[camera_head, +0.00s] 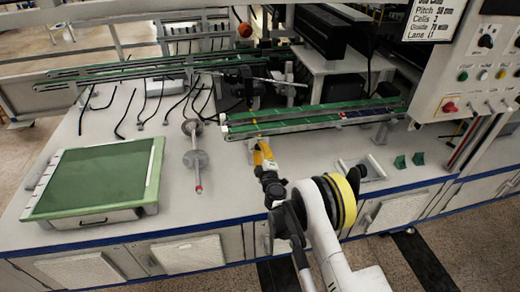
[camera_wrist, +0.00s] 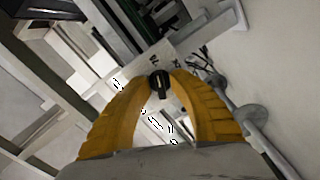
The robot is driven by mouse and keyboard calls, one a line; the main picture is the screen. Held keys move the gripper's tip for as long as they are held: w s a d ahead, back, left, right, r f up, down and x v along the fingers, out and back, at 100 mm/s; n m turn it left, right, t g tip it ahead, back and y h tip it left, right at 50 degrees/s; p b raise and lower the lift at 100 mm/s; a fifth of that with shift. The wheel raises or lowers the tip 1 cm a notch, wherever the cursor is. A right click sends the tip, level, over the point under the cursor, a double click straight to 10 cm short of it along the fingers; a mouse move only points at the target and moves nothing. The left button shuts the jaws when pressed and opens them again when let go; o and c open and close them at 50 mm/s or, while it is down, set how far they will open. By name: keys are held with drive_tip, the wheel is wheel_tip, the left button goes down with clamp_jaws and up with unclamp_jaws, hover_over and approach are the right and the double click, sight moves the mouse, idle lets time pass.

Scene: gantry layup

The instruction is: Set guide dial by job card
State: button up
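The guide dial, a round black knob with a light pointer line (camera_wrist: 160,83), shows in the wrist view on a pale plate with small dark marks. My gripper's yellow fingertips (camera_wrist: 162,76) flank the knob closely, one on each side. I cannot tell whether they press on it. In the head view my gripper (camera_head: 259,146) is at the near side of the green-topped rail (camera_head: 310,121), and the dial is hidden there. The job card (camera_head: 433,20) at the top right reads Pitch 50 mm, Cells 2, Guide 70 mm and Lane L1, partly cut off and small.
A green-topped tray unit (camera_head: 97,181) is at the left. Small green blocks (camera_head: 409,161) and a metal bracket (camera_head: 361,170) lie to the right. A control panel (camera_head: 472,76) stands at the right edge.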

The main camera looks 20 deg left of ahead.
clamp_jaws()
drive_tip(key=shift+n, duration=0.4)
drive_tip(key=shift+o, duration=1.9)
unclamp_jaws()
drive_tip(key=v, duration=0.7)
drive_tip(key=shift+s, duration=0.25)
